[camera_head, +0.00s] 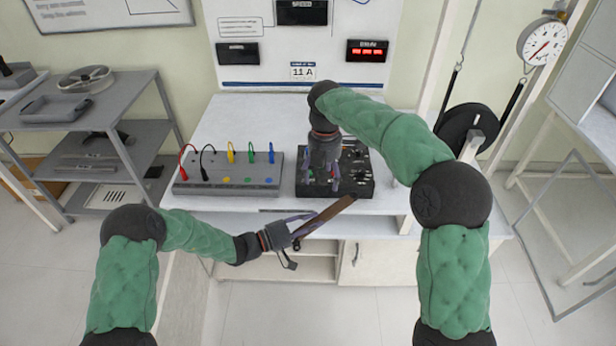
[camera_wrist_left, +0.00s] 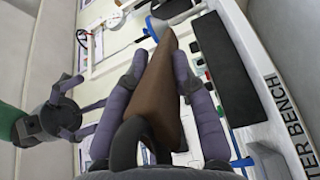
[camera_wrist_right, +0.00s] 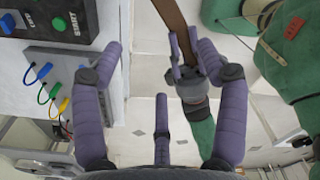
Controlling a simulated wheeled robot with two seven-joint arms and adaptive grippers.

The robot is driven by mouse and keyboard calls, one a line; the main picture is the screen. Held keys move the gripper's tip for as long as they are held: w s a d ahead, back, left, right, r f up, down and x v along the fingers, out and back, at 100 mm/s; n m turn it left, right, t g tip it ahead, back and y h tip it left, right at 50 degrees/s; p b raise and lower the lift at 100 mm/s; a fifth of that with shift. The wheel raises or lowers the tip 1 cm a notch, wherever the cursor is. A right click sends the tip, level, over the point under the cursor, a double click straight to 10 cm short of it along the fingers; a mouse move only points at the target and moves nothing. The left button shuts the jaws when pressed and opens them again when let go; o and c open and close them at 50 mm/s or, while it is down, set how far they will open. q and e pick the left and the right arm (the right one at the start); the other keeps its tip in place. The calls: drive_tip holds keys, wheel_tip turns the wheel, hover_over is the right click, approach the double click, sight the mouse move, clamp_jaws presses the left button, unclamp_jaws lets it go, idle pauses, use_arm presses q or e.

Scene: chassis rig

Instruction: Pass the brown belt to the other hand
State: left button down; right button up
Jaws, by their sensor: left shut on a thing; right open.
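The brown belt (camera_head: 325,216) is a stiff-looking strip that slants up to the right from my left gripper (camera_head: 290,232), in front of the bench edge. My left gripper is shut on the belt near its lower end. The belt fills the middle of the left wrist view (camera_wrist_left: 160,95) between the purple fingers. My right gripper (camera_head: 323,180) points down over the black box, above and behind the belt. It is open and empty. In the right wrist view, the belt (camera_wrist_right: 176,18) and my left gripper lie beyond the right gripper's spread fingers (camera_wrist_right: 165,75).
The white bench (camera_head: 225,125) bears a grey panel (camera_head: 228,186) with coloured leads and a black control box (camera_head: 358,180) under my right gripper. A grey shelf cart (camera_head: 105,110) stands at left. A dial gauge (camera_head: 543,42) and black wheel are at right. Floor in front is clear.

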sight(325, 210)
drive_tip(key=f, duration=0.8)
drive_tip(key=d+f, duration=0.1)
drive_tip(key=f, duration=0.3)
drive_tip(key=shift+s+f, duration=0.15)
drive_tip(key=shift+f, duration=0.2)
drive_tip(key=c, duration=1.3)
use_arm(q)
drive_tip(key=c, duration=0.9)
unclamp_jaws()
drive_tip(key=shift+c, duration=0.2)
drive_tip(key=shift+a, duration=0.15)
